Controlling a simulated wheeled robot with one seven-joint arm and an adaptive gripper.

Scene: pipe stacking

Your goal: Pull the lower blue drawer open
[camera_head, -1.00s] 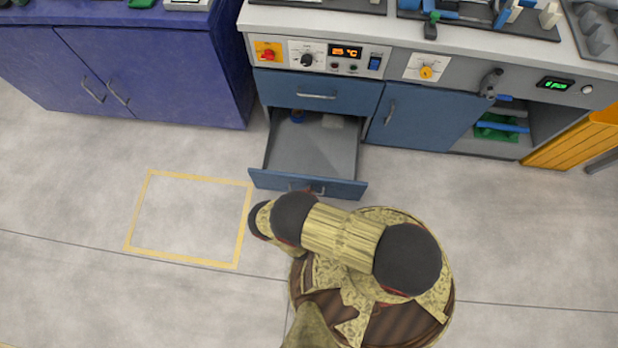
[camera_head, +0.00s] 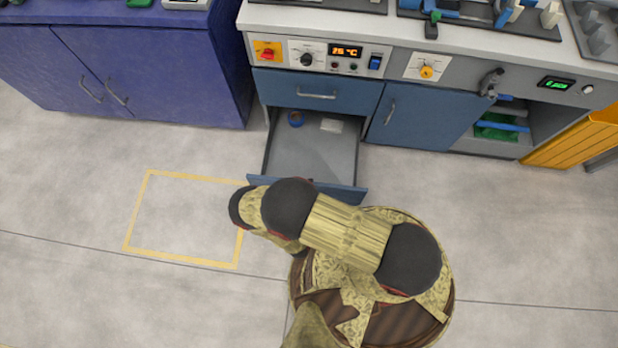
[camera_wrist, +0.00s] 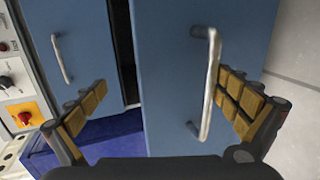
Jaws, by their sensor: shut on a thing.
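The lower blue drawer (camera_head: 306,160) is pulled well out of the cabinet, with its grey inside showing in the head view. Its front (camera_wrist: 170,60) fills the middle of the wrist view. The pale bar handle (camera_wrist: 211,85) is on that front, near the right finger. In the head view my arm hides the gripper and the handle.
The upper blue drawer (camera_head: 317,91) is shut above. Inside the lower drawer lie a blue roll (camera_head: 296,118) and a pale block (camera_head: 331,125). A purple cabinet (camera_head: 125,75) stands left. A yellow floor outline (camera_head: 190,175) and clear floor lie in front.

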